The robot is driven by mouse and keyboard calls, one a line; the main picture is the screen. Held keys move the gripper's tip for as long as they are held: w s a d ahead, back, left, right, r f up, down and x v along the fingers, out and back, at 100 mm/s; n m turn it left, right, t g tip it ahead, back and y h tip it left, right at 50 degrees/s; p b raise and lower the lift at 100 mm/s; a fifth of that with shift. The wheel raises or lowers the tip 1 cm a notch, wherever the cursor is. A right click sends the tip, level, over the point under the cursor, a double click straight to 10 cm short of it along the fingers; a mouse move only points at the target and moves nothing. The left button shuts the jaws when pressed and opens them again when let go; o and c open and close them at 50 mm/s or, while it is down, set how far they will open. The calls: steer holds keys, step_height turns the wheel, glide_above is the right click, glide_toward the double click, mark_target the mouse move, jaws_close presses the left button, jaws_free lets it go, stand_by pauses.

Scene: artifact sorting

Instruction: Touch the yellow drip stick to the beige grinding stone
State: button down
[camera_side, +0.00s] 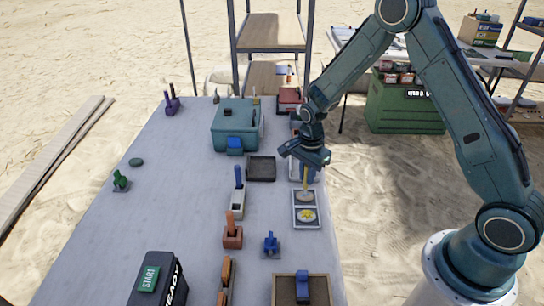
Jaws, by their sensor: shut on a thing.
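My gripper (306,164) is shut on the yellow drip stick (305,180), a thin upright stick pointing down. The stick's lower end is over a pale two-part tray (293,210) at the table's right edge. It overlaps the upper square, where a small pale patch (303,198) shows; I cannot tell whether it touches. The lower square holds a round pale disc with yellow marks (306,216). I cannot tell for sure which of these pale pieces is the beige grinding stone.
Left of the tray are a grey holder with a blue handle (238,204), an orange-brown block (233,236) and a blue piece (270,244). A dark tray (261,169) and a teal box (236,129) stand farther back. The table's left middle is mostly clear.

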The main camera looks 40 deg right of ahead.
steer(key=shift+r, duration=3.95)
